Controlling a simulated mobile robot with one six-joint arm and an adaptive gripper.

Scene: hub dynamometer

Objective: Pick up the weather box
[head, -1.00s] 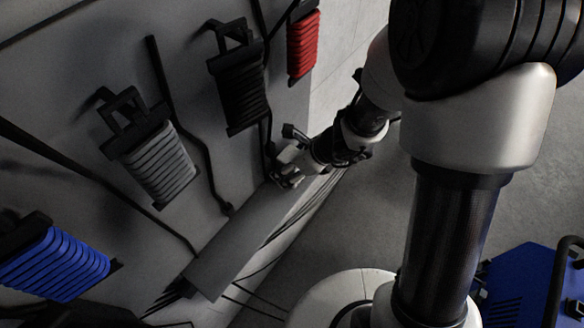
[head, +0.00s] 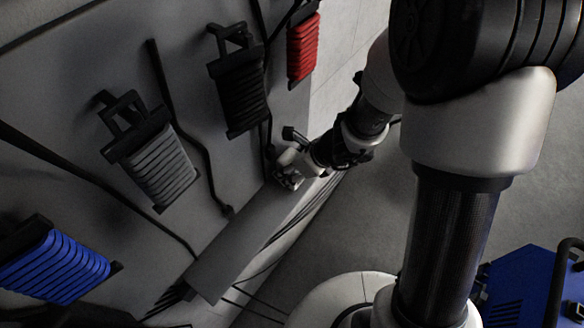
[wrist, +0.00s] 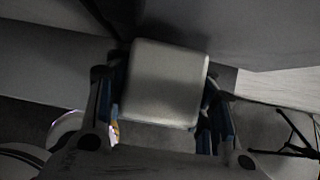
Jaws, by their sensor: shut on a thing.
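The weather box (wrist: 166,82) looks like a pale grey block with rounded corners. It fills the space between the two fingers of my gripper (wrist: 162,90) in the wrist view. My gripper is shut on it, with blue-lined fingers against its left and right sides. In the head view my gripper (head: 288,168) is small and far off, near the wall at the upper end of a long grey cable cover. The box is hard to make out there.
Coiled cables hang on the wall: blue (head: 58,265), grey (head: 160,170), black (head: 240,92) and red (head: 303,48). The grey cable cover (head: 225,255) runs along the wall's foot, with loose cables beside it. A blue machine (head: 525,285) stands at lower right. The floor (head: 370,225) between is mostly clear.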

